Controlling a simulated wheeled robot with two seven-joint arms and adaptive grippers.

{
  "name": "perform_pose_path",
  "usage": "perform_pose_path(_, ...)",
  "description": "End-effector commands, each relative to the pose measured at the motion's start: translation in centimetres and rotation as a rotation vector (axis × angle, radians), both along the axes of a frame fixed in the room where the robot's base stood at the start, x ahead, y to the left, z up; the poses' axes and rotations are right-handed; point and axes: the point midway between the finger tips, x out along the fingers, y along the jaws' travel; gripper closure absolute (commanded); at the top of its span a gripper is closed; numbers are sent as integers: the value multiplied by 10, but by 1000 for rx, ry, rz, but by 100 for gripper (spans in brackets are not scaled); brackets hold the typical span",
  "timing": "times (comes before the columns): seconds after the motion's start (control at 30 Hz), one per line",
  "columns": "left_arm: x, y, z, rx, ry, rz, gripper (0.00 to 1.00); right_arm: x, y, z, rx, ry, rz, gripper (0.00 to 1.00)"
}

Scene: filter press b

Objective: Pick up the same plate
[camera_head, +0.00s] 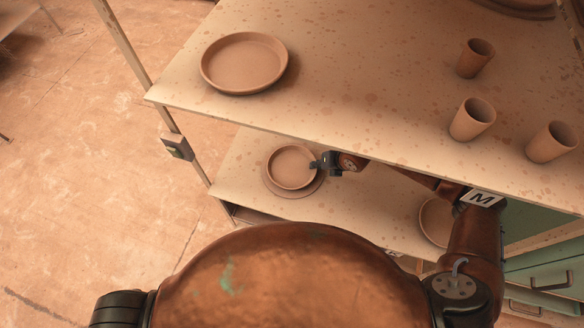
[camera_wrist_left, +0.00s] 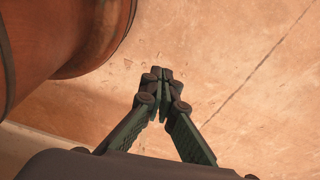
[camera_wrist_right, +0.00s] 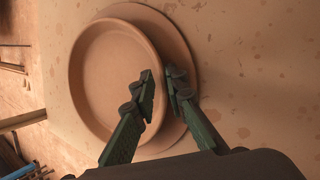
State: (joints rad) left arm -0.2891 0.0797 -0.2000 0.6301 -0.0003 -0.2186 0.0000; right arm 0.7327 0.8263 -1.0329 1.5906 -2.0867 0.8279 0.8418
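A round clay plate (camera_head: 291,167) is over a slightly wider plate (camera_head: 312,186) on the lower shelf. In the right wrist view the upper plate (camera_wrist_right: 108,80) sits off-centre to the left of the lower one (camera_wrist_right: 182,60); I cannot tell whether the two touch. My right gripper (camera_head: 318,165) is at the upper plate's right rim. Its fingers (camera_wrist_right: 160,85) straddle that rim, one inside and one outside, and look closed on it. My left gripper (camera_wrist_left: 162,75) is shut and empty above the floor.
The upper shelf (camera_head: 350,60) overhangs my right arm. It holds a larger plate (camera_head: 244,63) and several cups (camera_head: 472,119). Another round piece (camera_head: 435,222) stands on the lower shelf at right. A thin post (camera_head: 130,45) rises at the shelf's left corner. Open floor (camera_head: 70,150) lies left.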

Motion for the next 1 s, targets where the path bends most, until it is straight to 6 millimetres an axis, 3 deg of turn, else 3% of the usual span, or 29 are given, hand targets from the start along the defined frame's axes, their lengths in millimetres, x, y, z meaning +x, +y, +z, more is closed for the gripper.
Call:
perform_pose_path(0.23, -11, 1, -1, 1, 14, 2, 100, 0, -1, 0, 0, 0, -1, 100)
perform_pose_path(0.47, -24, 1, -2, 1, 31, 6, 100, 0, -1, 0, 1, 0, -2, 100)
perform_pose_path(1.0, -15, 1, -2, 1, 19, 3, 100, 1, 0, 3, 3, -2, -2, 100)
